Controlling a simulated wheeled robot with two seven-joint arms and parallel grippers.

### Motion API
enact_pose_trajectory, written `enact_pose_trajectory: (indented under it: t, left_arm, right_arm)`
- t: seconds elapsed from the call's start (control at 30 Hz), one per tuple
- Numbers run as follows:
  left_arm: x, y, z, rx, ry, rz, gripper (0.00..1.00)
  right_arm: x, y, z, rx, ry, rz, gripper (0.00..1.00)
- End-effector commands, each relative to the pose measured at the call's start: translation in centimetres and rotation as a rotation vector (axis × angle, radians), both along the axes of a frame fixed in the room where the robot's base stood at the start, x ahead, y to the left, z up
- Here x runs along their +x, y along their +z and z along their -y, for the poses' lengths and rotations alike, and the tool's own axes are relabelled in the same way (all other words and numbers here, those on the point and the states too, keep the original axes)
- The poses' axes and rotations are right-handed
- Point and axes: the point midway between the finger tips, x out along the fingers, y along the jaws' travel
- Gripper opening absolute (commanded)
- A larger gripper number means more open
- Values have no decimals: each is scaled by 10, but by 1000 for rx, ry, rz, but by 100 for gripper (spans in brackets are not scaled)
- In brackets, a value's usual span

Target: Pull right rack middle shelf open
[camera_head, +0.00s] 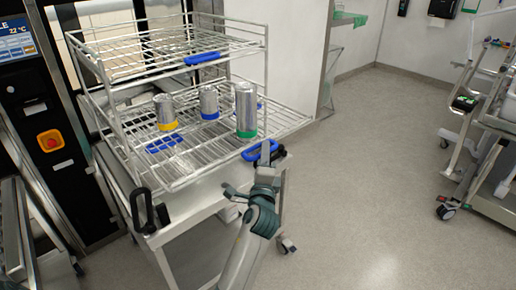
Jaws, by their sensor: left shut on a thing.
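The wire rack (125,130) stands on a metal cart, with a top shelf (165,50) and a shelf below it (285,120). The lower shelf carries metal canisters with yellow (165,111), blue (209,102) and green (245,108) bands. Blue handles show on the top shelf's front edge (203,58) and the lower shelf's front right (256,151). My left gripper (268,160) is at that lower blue handle and appears shut on it; the fingertips are partly hidden against a dark part there. My right gripper is not in view.
The cart (190,212) has a black handle (143,212) at its left front and a caster (287,244) near my arm. A machine panel with a red button (50,141) is at left. Another cart (490,205) stands far right. The floor between is clear.

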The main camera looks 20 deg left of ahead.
Motion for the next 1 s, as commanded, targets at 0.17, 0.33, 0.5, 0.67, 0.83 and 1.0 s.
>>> enact_pose_trajectory:
  t: [0.17,0.33,0.5,0.67,0.83,1.0]
  left_arm:
    - [-2,-2,5,-1,0,-4,0]
    - [-2,-2,5,-1,0,-4,0]
    - [-2,-2,5,-1,-1,-3,20]
    - [-2,-1,4,-1,-1,-2,20]
    - [-2,-1,4,0,0,-1,20]
    - [-1,-2,2,0,-1,-1,20]
  right_arm:
    - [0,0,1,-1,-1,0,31]
    - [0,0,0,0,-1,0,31]
    - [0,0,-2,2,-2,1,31]
    - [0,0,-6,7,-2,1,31]
    - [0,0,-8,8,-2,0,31]
    - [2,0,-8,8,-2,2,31]
